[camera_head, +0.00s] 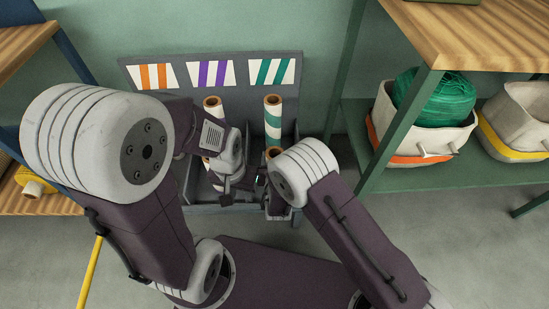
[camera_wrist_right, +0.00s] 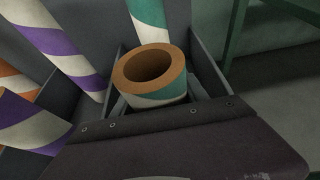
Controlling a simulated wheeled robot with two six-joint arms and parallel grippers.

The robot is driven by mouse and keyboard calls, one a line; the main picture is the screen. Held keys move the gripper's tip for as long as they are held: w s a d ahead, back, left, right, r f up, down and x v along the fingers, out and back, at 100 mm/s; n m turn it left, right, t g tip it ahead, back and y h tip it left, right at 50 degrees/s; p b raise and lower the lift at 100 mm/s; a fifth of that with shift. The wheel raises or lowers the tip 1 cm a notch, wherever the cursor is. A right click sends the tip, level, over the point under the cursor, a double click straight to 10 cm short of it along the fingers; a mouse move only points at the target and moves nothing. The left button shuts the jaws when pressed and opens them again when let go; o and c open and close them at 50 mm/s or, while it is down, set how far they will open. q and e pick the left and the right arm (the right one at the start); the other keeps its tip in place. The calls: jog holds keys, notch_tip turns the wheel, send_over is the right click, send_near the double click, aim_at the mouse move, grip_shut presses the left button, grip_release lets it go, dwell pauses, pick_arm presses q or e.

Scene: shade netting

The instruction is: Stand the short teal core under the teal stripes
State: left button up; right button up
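The short teal core (camera_wrist_right: 165,97), a brown tube with white and teal wrap, stands roughly upright in the teal bay in the right wrist view. In the head view its top (camera_head: 272,152) shows in front of the tall teal core (camera_head: 273,118), below the teal stripes (camera_head: 272,71). My right gripper (camera_head: 268,185) is right at the core, mostly behind its own arm; its fingertips are hidden, so I cannot tell its grip. The core's base is hidden. My left gripper (camera_head: 226,198) is low in front of the purple bay; its opening is unclear.
The grey rack (camera_head: 292,56) also carries orange stripes (camera_head: 153,77) and purple stripes (camera_head: 213,74). A tall purple core (camera_head: 212,104) stands left, with a short purple core (camera_wrist_right: 32,125) near it. A green shelf (camera_head: 420,180) with bins stands close on the right.

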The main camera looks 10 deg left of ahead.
jog(key=o, duration=0.4)
jog(key=p+v, duration=0.4)
jog(key=v, duration=0.3)
jog(key=shift+s+d+r+p, duration=0.1)
jog(key=shift+s+r+p, duration=0.15)
jog(key=shift+p, duration=0.05)
